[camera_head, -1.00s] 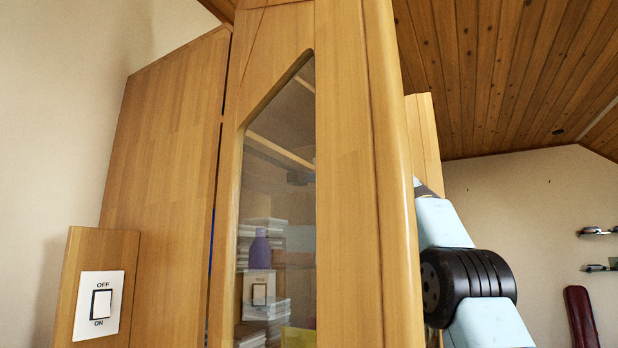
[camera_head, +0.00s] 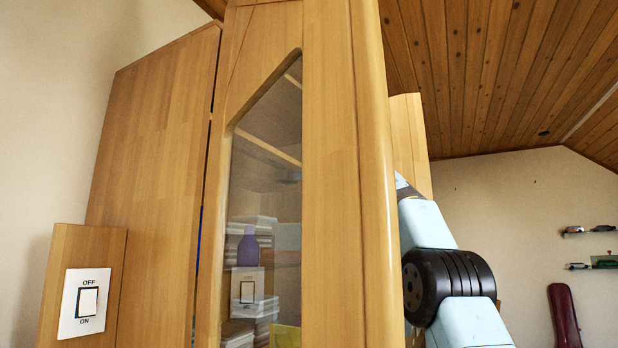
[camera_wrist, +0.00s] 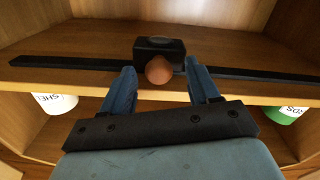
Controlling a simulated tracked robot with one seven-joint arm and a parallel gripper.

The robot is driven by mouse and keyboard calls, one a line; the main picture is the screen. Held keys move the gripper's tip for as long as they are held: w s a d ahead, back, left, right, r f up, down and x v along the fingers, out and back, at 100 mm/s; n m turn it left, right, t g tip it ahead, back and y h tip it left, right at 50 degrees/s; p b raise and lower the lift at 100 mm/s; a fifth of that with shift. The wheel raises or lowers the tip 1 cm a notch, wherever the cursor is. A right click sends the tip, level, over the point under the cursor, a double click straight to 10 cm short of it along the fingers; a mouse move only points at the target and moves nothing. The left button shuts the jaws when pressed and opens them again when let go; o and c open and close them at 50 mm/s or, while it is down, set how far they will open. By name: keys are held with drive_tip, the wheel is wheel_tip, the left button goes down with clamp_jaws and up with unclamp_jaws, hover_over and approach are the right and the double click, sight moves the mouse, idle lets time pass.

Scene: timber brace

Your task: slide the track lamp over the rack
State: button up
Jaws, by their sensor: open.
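In the wrist view a black box (camera_wrist: 163,50) with a round reddish-brown knob (camera_wrist: 159,71) sits on a long black track (camera_wrist: 62,63); it looks like the track lamp. The track runs left to right along a wooden board. My gripper (camera_wrist: 160,77) is open, with its blue fingers on either side of the knob and a gap showing on both sides. I cannot tell for sure which thing is the rack. The head view shows neither the lamp nor my gripper; a tall wooden cabinet (camera_head: 330,180) hides them.
Under the board in the wrist view stand a white container (camera_wrist: 55,101) at left and a green-and-white one (camera_wrist: 287,113) at right. In the head view, a light switch (camera_head: 84,302) is at left; books and a purple bottle (camera_head: 248,248) show behind the cabinet's glass.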

drive_tip(key=shift+d, duration=0.1)
drive_tip(key=v, duration=1.3)
drive_tip(key=shift+d, duration=0.25)
drive_tip(key=shift+s+f, duration=0.15)
